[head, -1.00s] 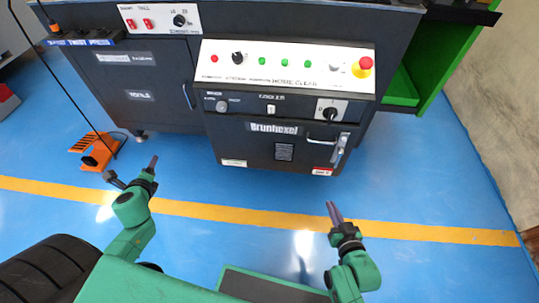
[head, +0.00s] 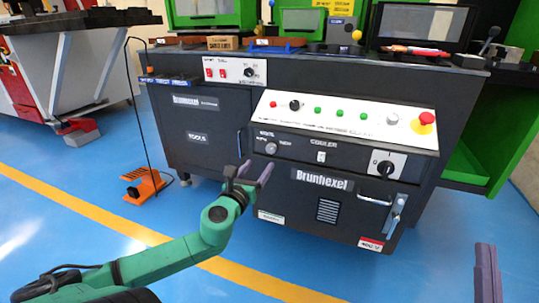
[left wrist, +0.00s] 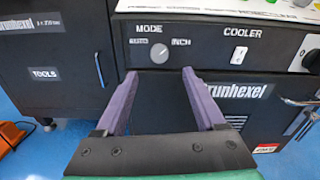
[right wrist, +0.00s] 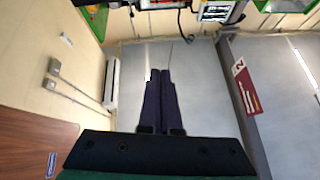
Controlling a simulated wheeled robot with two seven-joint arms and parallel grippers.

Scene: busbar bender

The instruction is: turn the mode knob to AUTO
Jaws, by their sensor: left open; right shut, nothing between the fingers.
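The mode knob (left wrist: 158,53) is a small round grey knob on the black front panel, between the labels AUTO on its left and INCH on its right. Its pointer direction is too small to tell. It also shows in the head view (head: 271,148). My left gripper (head: 257,170) is open and empty, in front of the cabinet just below the knob. In the left wrist view its fingertips (left wrist: 160,74) point at the panel, with the knob just above the gap between them. My right gripper (right wrist: 161,75) is shut and empty, at the head view's lower right (head: 487,255).
The cooler switch (head: 321,157) and a larger rotary switch (head: 386,167) are on the same panel. A sloped white panel (head: 345,119) with buttons and a red emergency stop (head: 424,123) sits above. A door handle (head: 375,200) sticks out below right.

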